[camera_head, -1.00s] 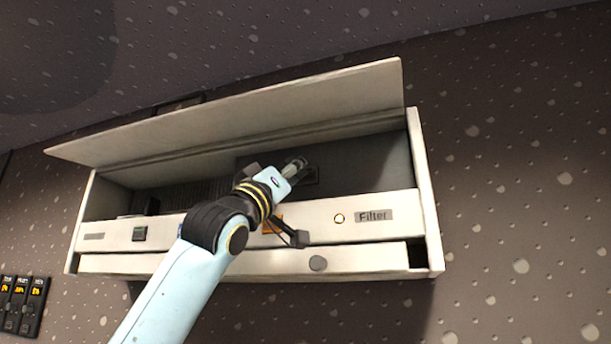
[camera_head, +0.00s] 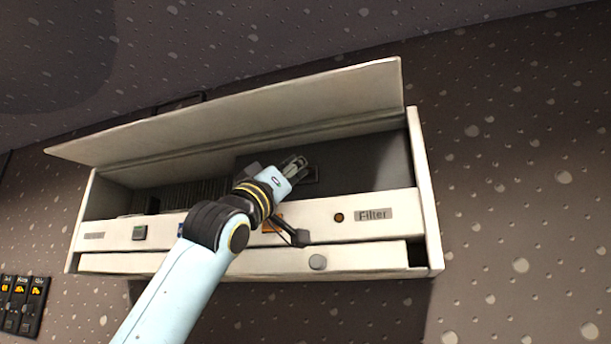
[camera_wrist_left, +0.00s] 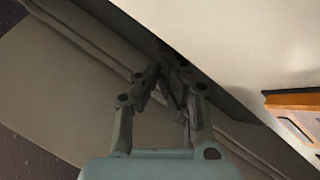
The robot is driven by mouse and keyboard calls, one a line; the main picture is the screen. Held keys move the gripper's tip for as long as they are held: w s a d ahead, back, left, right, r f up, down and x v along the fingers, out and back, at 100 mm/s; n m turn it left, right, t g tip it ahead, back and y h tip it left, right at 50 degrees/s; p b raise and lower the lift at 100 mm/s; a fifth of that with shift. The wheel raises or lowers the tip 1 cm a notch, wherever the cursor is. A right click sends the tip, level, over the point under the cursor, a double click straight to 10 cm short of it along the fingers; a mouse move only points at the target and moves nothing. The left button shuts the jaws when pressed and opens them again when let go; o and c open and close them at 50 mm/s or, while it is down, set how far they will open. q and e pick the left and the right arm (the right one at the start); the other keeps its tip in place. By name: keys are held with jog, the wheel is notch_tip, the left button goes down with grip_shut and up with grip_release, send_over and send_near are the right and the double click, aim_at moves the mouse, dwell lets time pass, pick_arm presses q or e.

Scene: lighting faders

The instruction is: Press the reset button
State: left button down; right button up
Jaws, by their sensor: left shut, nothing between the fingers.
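A wide pale wall unit (camera_head: 375,254) has its lid (camera_head: 240,112) raised. No part is legibly marked as the reset button. My left gripper (camera_head: 298,166) is shut and empty, its fingers at the dark opening under the raised lid. In the left wrist view, the shut fingers (camera_wrist_left: 172,88) point toward a dark gap beside a pale panel. I cannot tell whether they touch anything inside. My left arm and gripper hide part of the opening and front strip. My right gripper is out of view.
On the front strip are a small round light (camera_head: 339,217), dim orange, a "Filter" label (camera_head: 374,214) and a green-topped switch (camera_head: 139,233). A round grey knob (camera_head: 317,262) sits below. A small panel with orange readouts (camera_head: 22,305) is at lower left.

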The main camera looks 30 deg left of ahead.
pick_arm(q)
jog(key=shift+s+d, duration=0.1)
jog(key=shift+s, duration=0.5)
jog(key=shift+s+d+b, duration=0.2)
jog(key=shift+s+b, duration=0.2)
jog(key=shift+s, duration=0.4)
jog(key=shift+s+d+b, duration=0.2)
jog(key=shift+s+b, duration=0.2)
jog(key=shift+s, duration=0.4)
jog(key=shift+s+d+b, duration=0.2)
jog(key=shift+s+b, duration=0.2)
jog(key=shift+s, duration=0.4)
